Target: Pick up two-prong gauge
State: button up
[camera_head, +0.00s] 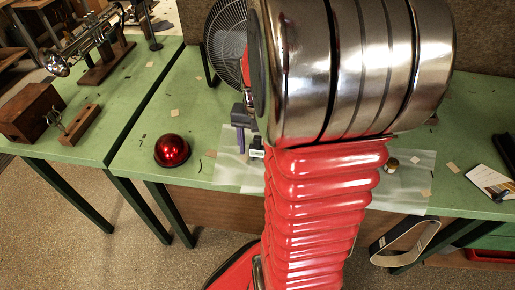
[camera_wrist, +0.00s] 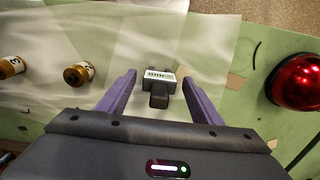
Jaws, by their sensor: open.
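A dark grey piece with a white label, apparently the two-prong gauge (camera_wrist: 160,98), lies on a translucent sheet in the wrist view. The print on its label is too small to read, and I cannot make out its prongs clearly. My gripper (camera_wrist: 159,77) is open, with one purple finger on each side of the piece and a visible gap on both sides. In the head view the label end of the gauge (camera_head: 256,152) shows beside my gripper (camera_head: 246,137). My large chrome and red arm hides much of the area there.
A red dome (camera_head: 172,150) stands on the green bench (camera_head: 140,165), also in the wrist view (camera_wrist: 298,82). Small numbered amber bottles (camera_wrist: 79,74) stand on the sheet (camera_wrist: 110,40). A fan (camera_head: 226,40) stands behind. A wooden block (camera_head: 79,124) lies on the left bench.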

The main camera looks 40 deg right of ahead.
jog(key=shift+c, duration=0.6)
jog(key=c, duration=1.1)
